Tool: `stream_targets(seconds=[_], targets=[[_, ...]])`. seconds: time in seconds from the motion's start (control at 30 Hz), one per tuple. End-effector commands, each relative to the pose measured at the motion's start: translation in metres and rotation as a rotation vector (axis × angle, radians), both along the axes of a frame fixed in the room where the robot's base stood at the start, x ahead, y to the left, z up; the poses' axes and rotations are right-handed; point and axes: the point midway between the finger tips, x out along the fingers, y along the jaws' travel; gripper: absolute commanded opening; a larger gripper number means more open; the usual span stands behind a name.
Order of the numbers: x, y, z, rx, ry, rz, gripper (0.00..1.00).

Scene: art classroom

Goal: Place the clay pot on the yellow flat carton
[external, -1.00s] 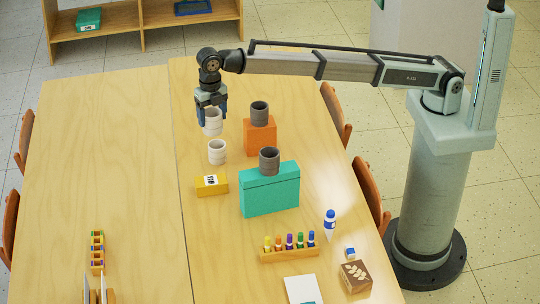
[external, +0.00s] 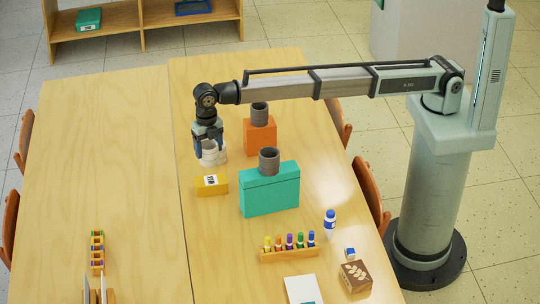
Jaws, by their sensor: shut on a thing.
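My gripper (external: 208,146) points down above the table and is shut on a pale, ribbed clay pot (external: 210,155). A second pale pot that stood behind the carton overlaps with the held one in this view. I cannot tell the two apart clearly or whether they touch. The yellow flat carton (external: 222,189), with a white and black label on top, lies on the table just in front of the pale pots. Its top is bare. Two darker grey-brown ribbed pots stand nearby, one on a teal box (external: 269,159) and one on an orange box (external: 260,113).
The teal box (external: 270,193) is right of the yellow carton, and the orange box (external: 260,138) is behind it. A rack of coloured bottles (external: 290,252), a white bottle (external: 330,222) and a brown box (external: 356,277) are nearer the front. The table's left half is mostly clear.

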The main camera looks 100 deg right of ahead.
Motion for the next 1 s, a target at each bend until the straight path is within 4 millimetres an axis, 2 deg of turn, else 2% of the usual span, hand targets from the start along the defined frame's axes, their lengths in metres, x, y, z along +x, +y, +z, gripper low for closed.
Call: stream_targets(seconds=[0.1, 0.2, 0.37, 0.6, 1.0], targets=[[-0.001, 0.000, -0.021, 0.000, 0.001, 0.000, 0.35], [-0.001, 0.000, -0.034, 0.000, 0.001, 0.000, 0.35], [0.000, 0.000, -0.044, 0.000, 0.000, 0.000, 0.35], [0.000, 0.000, -0.072, 0.000, 0.001, 0.000, 0.35], [0.000, 0.000, -0.078, 0.000, 0.000, 0.000, 0.35]])
